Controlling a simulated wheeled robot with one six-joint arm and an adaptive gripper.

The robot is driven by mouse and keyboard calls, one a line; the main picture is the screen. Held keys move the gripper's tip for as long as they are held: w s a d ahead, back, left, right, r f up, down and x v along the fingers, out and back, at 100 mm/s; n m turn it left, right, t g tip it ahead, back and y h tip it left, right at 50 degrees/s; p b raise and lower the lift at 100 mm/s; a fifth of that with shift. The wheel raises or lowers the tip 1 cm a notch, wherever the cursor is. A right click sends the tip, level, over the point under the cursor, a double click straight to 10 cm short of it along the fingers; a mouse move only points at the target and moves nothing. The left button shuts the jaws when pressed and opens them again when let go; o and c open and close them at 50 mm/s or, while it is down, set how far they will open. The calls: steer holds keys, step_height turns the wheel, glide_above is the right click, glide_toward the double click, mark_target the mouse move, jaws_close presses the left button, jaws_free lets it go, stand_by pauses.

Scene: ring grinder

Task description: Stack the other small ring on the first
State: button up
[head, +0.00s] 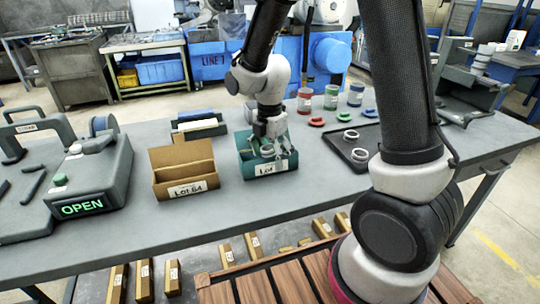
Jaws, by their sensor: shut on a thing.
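My gripper (267,149) points down into the teal box (265,169) in the middle of the table. It is shut on a small pale grey ring (267,151), which is partly hidden by the fingers. Other grey metal parts show around the fingertips, too small to tell apart. On the black tray (338,148) to the right, one pale ring (351,134) lies toward the back and another ring (360,154) toward the front. I cannot tell which of these is the first small ring.
An open cardboard box (184,184) stands left of the teal box. The grinder with a green OPEN display (82,207) is farther left. Red, green and blue cans (331,97) and coloured rings stand behind the tray. My arm covers the tray's right side.

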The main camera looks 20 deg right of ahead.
steer(key=shift+w+f, duration=0.1)
steer(key=shift+w, duration=0.05)
steer(key=o, duration=1.6)
steer(key=shift+o, duration=0.2)
steer(key=shift+w, duration=0.1)
step_height(320, 180, up, 7)
steer(key=s, duration=0.1)
stand_by(0.5)
